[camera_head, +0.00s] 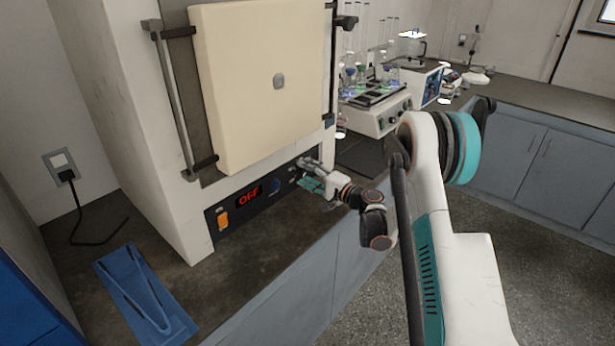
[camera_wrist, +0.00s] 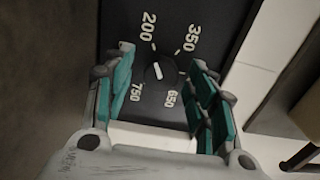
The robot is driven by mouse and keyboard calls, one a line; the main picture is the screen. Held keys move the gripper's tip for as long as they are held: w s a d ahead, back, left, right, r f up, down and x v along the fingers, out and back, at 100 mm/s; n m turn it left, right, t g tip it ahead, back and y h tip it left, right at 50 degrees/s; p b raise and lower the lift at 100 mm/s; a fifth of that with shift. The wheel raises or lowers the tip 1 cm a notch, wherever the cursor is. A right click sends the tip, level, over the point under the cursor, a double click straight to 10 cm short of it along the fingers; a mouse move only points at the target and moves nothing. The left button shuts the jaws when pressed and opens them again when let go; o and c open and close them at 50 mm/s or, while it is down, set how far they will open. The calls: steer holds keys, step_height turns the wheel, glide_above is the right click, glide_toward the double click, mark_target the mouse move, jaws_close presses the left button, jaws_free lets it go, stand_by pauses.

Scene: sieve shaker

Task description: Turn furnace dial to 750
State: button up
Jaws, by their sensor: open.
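The furnace (camera_head: 110,90) stands on the counter, with a dark control panel (camera_head: 240,213) along its lower front. In the wrist view a dark dial (camera_wrist: 151,77) with a white pointer mark sits on the panel. Around it are the numbers 200 and 350 at the top, 650 at the lower right and 750 at the lower left. My gripper (camera_wrist: 161,62) is open, with teal-padded fingers to the left and right of the dial. Contact with the dial cannot be told. In the head view my gripper (camera_head: 311,176) is at the panel's right end and hides that part.
The panel has a red OFF display (camera_head: 249,196), an orange switch (camera_head: 223,219) and a blue round control (camera_head: 275,187). The cream furnace door (camera_head: 240,110) is shut above. Glassware apparatus (camera_head: 378,118) stands to the right.

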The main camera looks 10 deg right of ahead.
steer(key=shift+w+a, duration=0.1)
steer(key=shift+c, duration=0.5)
steer(key=c, duration=1)
